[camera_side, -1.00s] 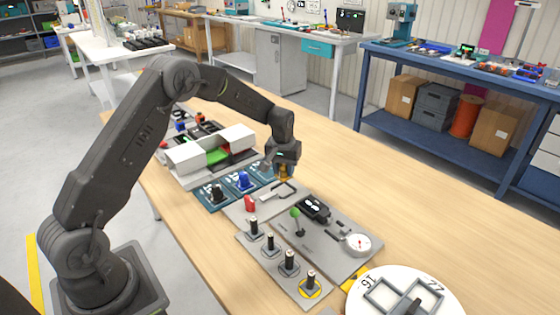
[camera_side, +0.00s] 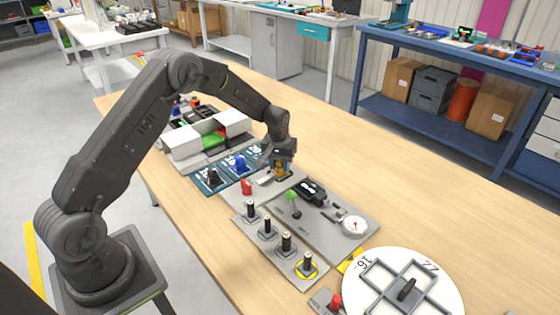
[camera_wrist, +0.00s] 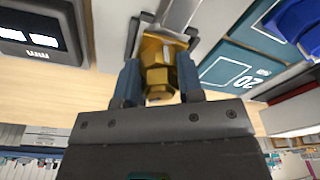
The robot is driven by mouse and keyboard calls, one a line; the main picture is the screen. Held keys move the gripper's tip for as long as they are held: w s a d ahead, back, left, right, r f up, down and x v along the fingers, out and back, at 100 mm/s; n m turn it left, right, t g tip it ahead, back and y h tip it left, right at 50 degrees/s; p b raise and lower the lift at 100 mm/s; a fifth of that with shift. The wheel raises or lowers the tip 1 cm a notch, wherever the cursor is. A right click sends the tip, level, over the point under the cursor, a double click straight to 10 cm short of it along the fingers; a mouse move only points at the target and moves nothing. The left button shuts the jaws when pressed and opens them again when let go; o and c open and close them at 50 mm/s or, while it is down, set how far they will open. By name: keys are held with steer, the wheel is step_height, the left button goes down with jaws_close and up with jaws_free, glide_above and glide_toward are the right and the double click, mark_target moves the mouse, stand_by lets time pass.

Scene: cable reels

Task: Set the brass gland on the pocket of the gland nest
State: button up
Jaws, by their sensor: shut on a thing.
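My gripper (camera_side: 282,168) is low over the grey board with the light metal bar (camera_side: 265,181), just right of the teal numbered plates. It is shut on the brass gland (camera_wrist: 158,68), which shows between the blue fingers in the wrist view and as a small gold spot under the jaws in the side view (camera_side: 281,174). In the wrist view a grey fixture with dark side walls (camera_wrist: 133,36) is right beyond the gland and partly hidden by it. I cannot tell whether this is the gland nest, or whether the gland touches it.
Teal plates hold a black gland (camera_side: 213,178) and a blue gland (camera_side: 239,165). A red piece (camera_side: 246,187) stands close by. A board with a green-knobbed lever (camera_side: 291,196) and a dial (camera_side: 355,225), plus several posts (camera_side: 286,243), lie nearer.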

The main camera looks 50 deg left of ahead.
steer(key=shift+f, duration=0.25)
steer(key=o, duration=1)
step_height(320, 180, up, 8)
